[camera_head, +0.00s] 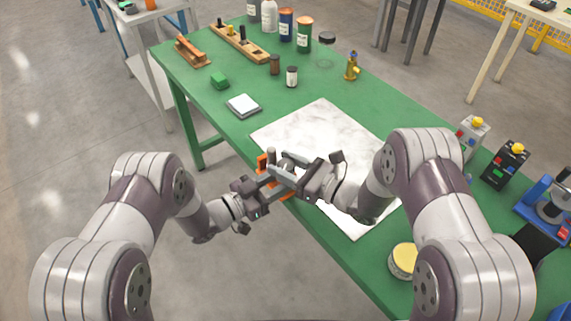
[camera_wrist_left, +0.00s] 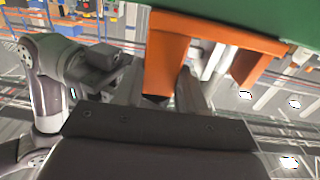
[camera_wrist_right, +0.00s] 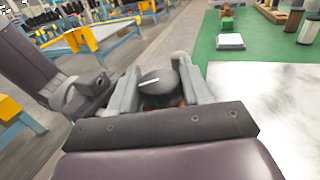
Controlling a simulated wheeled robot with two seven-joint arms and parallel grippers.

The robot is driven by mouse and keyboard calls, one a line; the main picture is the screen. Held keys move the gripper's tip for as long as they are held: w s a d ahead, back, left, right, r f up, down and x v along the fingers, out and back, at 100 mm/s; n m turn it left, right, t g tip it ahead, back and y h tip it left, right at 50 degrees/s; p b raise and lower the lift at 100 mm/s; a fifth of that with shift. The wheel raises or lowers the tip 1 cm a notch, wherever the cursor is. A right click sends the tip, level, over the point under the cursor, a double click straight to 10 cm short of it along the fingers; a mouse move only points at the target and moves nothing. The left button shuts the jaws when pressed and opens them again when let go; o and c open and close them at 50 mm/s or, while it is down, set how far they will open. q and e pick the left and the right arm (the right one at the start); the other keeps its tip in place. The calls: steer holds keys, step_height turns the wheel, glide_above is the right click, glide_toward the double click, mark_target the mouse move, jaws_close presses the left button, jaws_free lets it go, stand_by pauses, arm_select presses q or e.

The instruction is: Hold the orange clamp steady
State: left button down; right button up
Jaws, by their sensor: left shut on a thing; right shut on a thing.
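The orange clamp (camera_head: 262,164) sits at the near edge of the green table, partly hidden by both grippers. In the left wrist view its orange frame (camera_wrist_left: 167,62) hangs below the tabletop. My left gripper (camera_head: 271,178) is at the clamp from the left, with its fingers shut on it; the exact contact is partly hidden. My right gripper (camera_head: 287,168) is over the table edge, next to the left one. In the right wrist view its fingers are shut on a grey rounded knob (camera_wrist_right: 160,80), with a bit of orange below it.
A white marbled sheet (camera_head: 322,130) lies behind the grippers on the green table (camera_head: 215,122). A white-topped pad (camera_head: 243,106), a green block (camera_head: 220,81) and several bottles stand farther back. A yellow-lidded tin (camera_head: 404,258) and a black box (camera_head: 506,165) are at the right.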

steer(key=shift+s+a+r+m+t+h, duration=0.1)
steer(key=shift+m+t+h, duration=0.75)
steer(key=shift+t+h, duration=0.1)
steer(key=shift+s+a+m+t+h, duration=0.1)
steer(key=shift+m+t+h, duration=0.75)
steer(key=shift+t+h, duration=0.1)
steer(key=o, duration=0.6)
steer(key=shift+o, duration=0.5)
steer(key=shift+w+d, duration=0.1)
steer(key=shift+d, duration=0.05)
